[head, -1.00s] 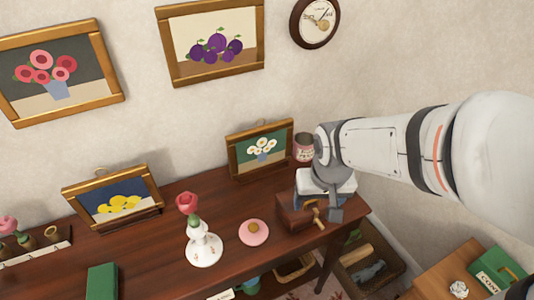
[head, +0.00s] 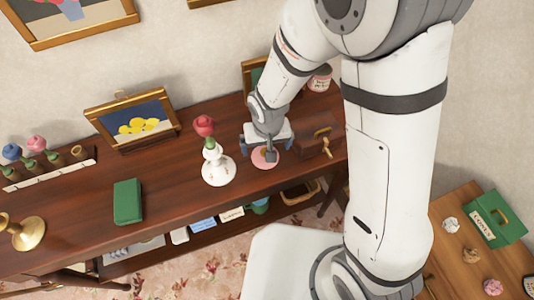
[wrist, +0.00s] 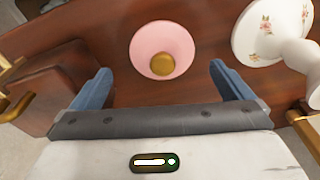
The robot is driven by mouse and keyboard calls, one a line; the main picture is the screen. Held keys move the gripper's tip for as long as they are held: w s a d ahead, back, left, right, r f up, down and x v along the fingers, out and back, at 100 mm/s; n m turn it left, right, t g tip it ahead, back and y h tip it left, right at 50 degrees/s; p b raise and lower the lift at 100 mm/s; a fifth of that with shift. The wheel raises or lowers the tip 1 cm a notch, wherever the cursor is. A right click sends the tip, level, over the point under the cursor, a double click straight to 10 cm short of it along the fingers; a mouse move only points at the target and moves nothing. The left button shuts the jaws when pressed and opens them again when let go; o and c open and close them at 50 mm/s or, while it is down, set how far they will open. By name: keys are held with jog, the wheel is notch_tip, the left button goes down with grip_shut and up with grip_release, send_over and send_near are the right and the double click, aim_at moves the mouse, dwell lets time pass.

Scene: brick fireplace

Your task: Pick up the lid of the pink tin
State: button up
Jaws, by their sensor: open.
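The lid (head: 259,160), a round pink disc with a gold knob, lies flat on the dark wooden table. In the wrist view the lid (wrist: 150,38) shows whole, with its knob between and slightly beyond the fingertips. My gripper (head: 262,148) is above the lid, pointing down and partly covering it. In the wrist view my gripper (wrist: 160,70) is open and empty, with its blue fingers on either side of the lid and no visible contact. The pink tin (head: 320,79) stands at the back right of the table, partly hidden by my arm.
A white vase (head: 217,168) with a red rose stands close left of the lid. A wooden box (head: 318,135) with a brass handle is close on the right. A framed yellow-flower picture (head: 133,118) and a green book (head: 128,201) are farther left.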

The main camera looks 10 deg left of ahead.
aim_at(258, 154)
jog(key=shift+w+a+f, duration=0.1)
jog(key=shift+f, duration=0.7)
jog(key=shift+w+a+f, duration=0.1)
jog(key=shift+f, duration=0.7)
jog(key=shift+c, duration=0.3)
jog(key=c, duration=1)
